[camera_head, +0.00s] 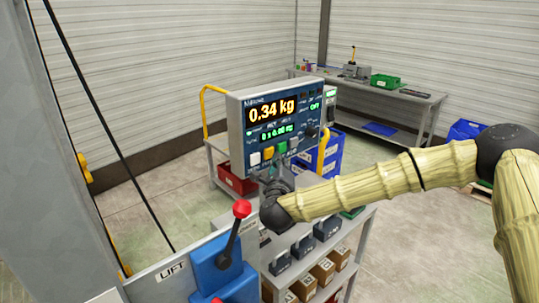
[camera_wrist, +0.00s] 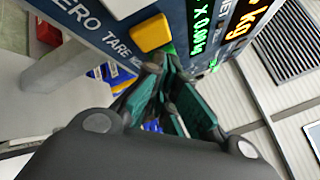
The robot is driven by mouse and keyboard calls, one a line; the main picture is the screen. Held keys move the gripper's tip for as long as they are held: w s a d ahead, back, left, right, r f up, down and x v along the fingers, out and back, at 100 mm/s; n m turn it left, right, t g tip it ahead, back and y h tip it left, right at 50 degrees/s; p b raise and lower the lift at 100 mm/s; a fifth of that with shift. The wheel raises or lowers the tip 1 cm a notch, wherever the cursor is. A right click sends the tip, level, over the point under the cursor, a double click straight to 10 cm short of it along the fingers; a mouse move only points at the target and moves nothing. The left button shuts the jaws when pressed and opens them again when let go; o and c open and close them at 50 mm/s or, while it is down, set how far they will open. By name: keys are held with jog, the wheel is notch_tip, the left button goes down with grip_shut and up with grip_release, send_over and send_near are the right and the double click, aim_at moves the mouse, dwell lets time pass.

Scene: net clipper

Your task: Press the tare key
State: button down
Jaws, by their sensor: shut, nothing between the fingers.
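The scale's indicator panel (camera_head: 235,125) shows 0.34 kg in orange and a smaller green line below it. A row of keys runs along its lower edge. The yellow key (camera_head: 269,153) sits over the TARE label and also shows in the wrist view (camera_wrist: 152,33). A white key (camera_head: 255,158) is to its left and a green key (camera_head: 281,147) to its right. My gripper (camera_head: 276,171) is shut and empty, just below the keys. In the wrist view its fingertips (camera_wrist: 166,66) are near the green key, beside the yellow one; contact cannot be told.
A lift lever with a red knob (camera_head: 241,208) stands close to my forearm on the near left. A workbench (camera_head: 410,95) with a green bin stands at the back right.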

jog(key=shift+a, duration=0.1)
dwell(0.5)
jog(key=shift+w+a+b, duration=0.2)
jog(key=shift+w+b, duration=0.1)
jog(key=shift+b, duration=0.15)
jog(key=shift+w+a+b, duration=0.25)
jog(key=shift+a+b, duration=0.05)
dwell(0.9)
jog(key=shift+s+d, duration=0.1)
jog(key=shift+s+d+b, duration=0.3)
jog(key=shift+s+d, duration=0.2)
jog(key=shift+d, duration=0.05)
jog(key=s+d+b, duration=0.1)
jog(key=s+d, duration=0.2)
jog(key=shift+s+d, duration=0.25)
jog(key=shift+s, duration=0.05)
dwell(0.6)
dwell(0.5)
